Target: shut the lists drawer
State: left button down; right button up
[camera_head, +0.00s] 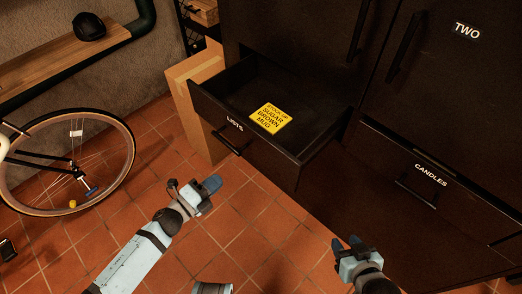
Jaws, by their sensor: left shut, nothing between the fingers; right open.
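The lists drawer (254,146) is black, labelled "LISTS", and stands pulled out from the dark cabinet. Its handle (226,141) is a dark bar on the front, below the label. A yellow card (271,118) with black print lies inside the drawer. My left gripper (212,184) is shut and empty, in front of the drawer and below its handle in the picture, apart from it. My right gripper (346,243) is open and empty, further right and nearer me, clear of the drawer.
A drawer labelled "CANDLES" (431,174) is shut to the right, under a door marked "TWO" (467,30). A cardboard box (196,105) stands close by the drawer's left side. A bicycle (66,165) stands at the left. The tiled floor (235,230) before the drawer is bare.

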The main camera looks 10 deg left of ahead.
aim_at(256, 149)
pick_arm(q)
jog(key=x, duration=1.3)
jog(key=shift+d, duration=0.15)
jog(key=shift+w+d, duration=0.25)
jog(key=shift+w, duration=0.05)
